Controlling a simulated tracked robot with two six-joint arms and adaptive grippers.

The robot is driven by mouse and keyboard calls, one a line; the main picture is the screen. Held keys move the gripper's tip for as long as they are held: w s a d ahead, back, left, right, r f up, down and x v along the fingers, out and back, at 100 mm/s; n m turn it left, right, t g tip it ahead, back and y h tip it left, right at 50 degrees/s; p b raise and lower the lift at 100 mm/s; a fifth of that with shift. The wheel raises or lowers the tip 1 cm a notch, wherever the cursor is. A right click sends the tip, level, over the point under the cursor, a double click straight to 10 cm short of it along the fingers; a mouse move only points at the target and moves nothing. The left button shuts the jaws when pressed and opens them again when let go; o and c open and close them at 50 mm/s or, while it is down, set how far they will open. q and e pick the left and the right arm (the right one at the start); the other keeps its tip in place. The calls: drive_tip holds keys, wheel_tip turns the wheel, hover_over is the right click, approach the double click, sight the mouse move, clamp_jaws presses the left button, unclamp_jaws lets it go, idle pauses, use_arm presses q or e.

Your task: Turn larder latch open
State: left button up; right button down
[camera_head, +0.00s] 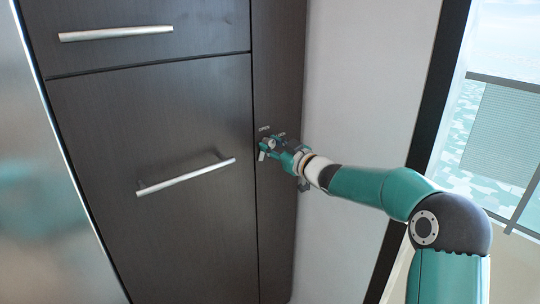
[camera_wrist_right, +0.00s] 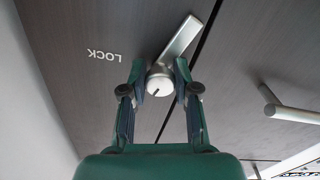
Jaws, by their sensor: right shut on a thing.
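The larder latch (camera_wrist_right: 178,45) is a silver lever on a round hub with a dark mark, set on a dark wood panel. In the right wrist view the lever slants up and to the right from the hub. My right gripper (camera_wrist_right: 160,82) is shut on the latch, one finger on each side near the hub. In the head view my right gripper (camera_head: 268,150) covers most of the latch, beside small label lettering. The word LOCK (camera_wrist_right: 104,55) shows upside down left of the latch in the wrist view. My left gripper is not in view.
A dark door with a bar handle (camera_head: 186,177) lies left of the latch panel, below a drawer with another bar handle (camera_head: 116,33). A pale wall (camera_head: 355,80) and a dark-framed window stand to the right. A shiny steel surface is at far left.

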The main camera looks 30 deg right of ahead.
drive_tip(key=n+b, duration=0.1)
drive_tip(key=n, duration=0.2)
drive_tip(key=shift+r+n+b, duration=0.3)
drive_tip(key=shift+b, duration=0.05)
idle(0.3)
drive_tip(key=c, duration=1)
unclamp_jaws()
drive_tip(key=shift+c, duration=0.2)
drive_tip(key=shift+o, duration=1)
drive_tip(key=shift+w+a+f, duration=0.1)
drive_tip(key=shift+w+f, duration=0.05)
